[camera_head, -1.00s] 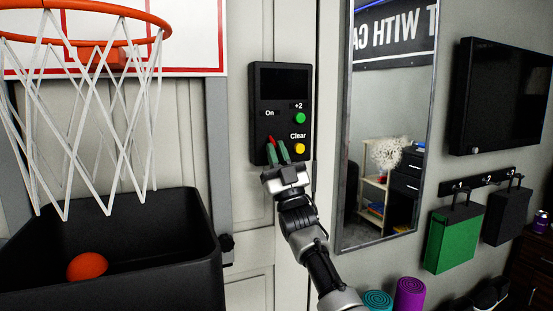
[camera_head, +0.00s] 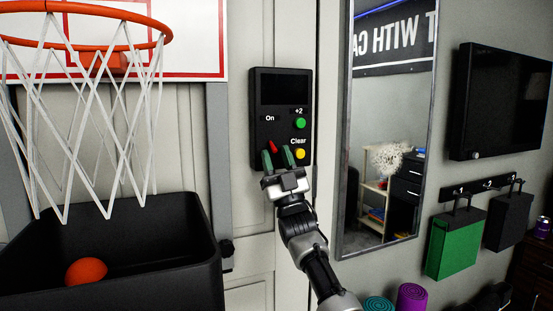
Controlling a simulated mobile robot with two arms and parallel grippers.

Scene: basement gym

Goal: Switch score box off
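The black score box (camera_head: 282,90) is mounted on the pale wall, and its screen is dark. On its front are a red switch (camera_head: 273,146) below the label "On", a green button (camera_head: 301,123) marked "+2" and a yellow button (camera_head: 299,153) marked "Clear". My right gripper (camera_head: 278,158) is at the lower part of the box. Its two green-tipped fingers are spread with a gap between them, just below the red switch. I cannot tell whether a fingertip touches the box. My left gripper is not in view.
A basketball hoop (camera_head: 90,12) with a white net hangs at left above a black bin (camera_head: 150,225) holding an orange ball (camera_head: 87,271). A mirror (camera_head: 385,120) is right of the box. Green and black bags hang farther right.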

